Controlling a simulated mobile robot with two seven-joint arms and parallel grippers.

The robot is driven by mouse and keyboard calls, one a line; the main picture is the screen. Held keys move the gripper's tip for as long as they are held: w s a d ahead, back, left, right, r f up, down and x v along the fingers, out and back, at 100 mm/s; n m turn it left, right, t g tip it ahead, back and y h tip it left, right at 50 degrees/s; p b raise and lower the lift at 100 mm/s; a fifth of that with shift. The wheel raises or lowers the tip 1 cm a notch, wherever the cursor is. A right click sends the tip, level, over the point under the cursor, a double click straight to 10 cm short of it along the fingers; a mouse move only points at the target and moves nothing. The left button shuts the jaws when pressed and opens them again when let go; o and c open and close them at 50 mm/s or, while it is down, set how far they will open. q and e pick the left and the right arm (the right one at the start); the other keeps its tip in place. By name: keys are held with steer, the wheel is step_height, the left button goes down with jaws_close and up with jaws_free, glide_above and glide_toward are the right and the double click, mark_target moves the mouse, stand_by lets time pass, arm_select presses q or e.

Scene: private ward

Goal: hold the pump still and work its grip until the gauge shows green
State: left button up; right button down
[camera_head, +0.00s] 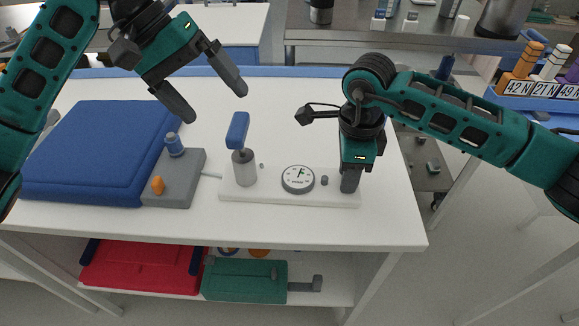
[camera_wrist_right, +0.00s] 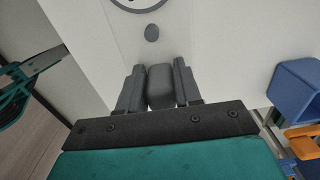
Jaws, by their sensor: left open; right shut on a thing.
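The pump is a white base plate (camera_head: 270,196) on the white table, with a grey cylinder (camera_head: 244,168), a blue grip (camera_head: 238,130) on top, and a round gauge (camera_head: 298,179). The gauge face looks white with a dark needle; no green is readable. My right gripper (camera_head: 350,180) is shut on a dark grey post (camera_wrist_right: 161,87) at the right end of the base, seen between its fingers in the right wrist view. My left gripper (camera_head: 211,100) is open and empty, above and left of the blue grip, apart from it.
A grey box (camera_head: 180,190) with a blue knob and an orange knob stands left of the pump, joined by a thin tube. A blue cushion (camera_head: 95,150) fills the table's left. Red and green cases (camera_head: 245,280) lie on the shelf below. The table behind the pump is clear.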

steer(key=c, duration=0.7)
jaws_free()
step_height(320, 180, up, 12)
steer(key=shift+r, duration=0.1)
steer(key=shift+s, duration=0.1)
